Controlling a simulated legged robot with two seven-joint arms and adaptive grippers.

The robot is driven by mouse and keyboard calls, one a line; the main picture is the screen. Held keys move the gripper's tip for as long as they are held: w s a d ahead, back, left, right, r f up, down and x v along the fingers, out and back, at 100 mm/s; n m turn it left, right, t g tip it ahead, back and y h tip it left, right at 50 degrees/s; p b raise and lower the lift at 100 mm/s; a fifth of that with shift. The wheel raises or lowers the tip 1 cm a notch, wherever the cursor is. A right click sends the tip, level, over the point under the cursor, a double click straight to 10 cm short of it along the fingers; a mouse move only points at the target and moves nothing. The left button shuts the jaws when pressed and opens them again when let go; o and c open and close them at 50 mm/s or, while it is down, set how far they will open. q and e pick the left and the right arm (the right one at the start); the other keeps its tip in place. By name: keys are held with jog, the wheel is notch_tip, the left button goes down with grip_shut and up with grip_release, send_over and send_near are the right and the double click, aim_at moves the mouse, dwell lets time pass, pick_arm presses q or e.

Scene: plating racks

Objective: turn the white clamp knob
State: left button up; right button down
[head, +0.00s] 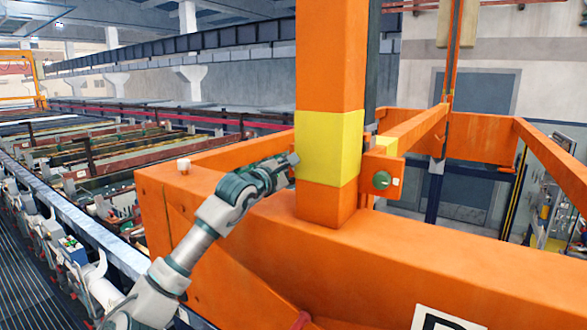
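A small white knob-like cylinder (184,165) stands on top of the orange beam at the left. I cannot tell for sure that it is the clamp knob. My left arm comes in from the lower left, and its gripper (289,163) is at the left side of the orange post, beside the yellow band (329,146). The gripper is right of the white cylinder and apart from it. Its fingers are small and dark, and I cannot tell whether they are open or touch the post. My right gripper is not in view.
The orange post (331,55) rises from a wide orange beam (400,255) across the front. A green round button (381,180) sits on an orange box right of the post. Rows of plating tanks (110,160) run along the left. Orange rails (480,140) stand behind at right.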

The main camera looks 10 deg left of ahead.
pick_arm(q)
jog(key=shift+f, duration=0.1)
jog(key=o, duration=1.1)
jog(key=shift+w, duration=0.15)
jog(key=shift+o, duration=0.2)
jog(key=shift+a, duration=0.1)
jog(key=v, duration=1.2)
jog(key=shift+w+f, duration=0.1)
jog(key=shift+f, duration=0.05)
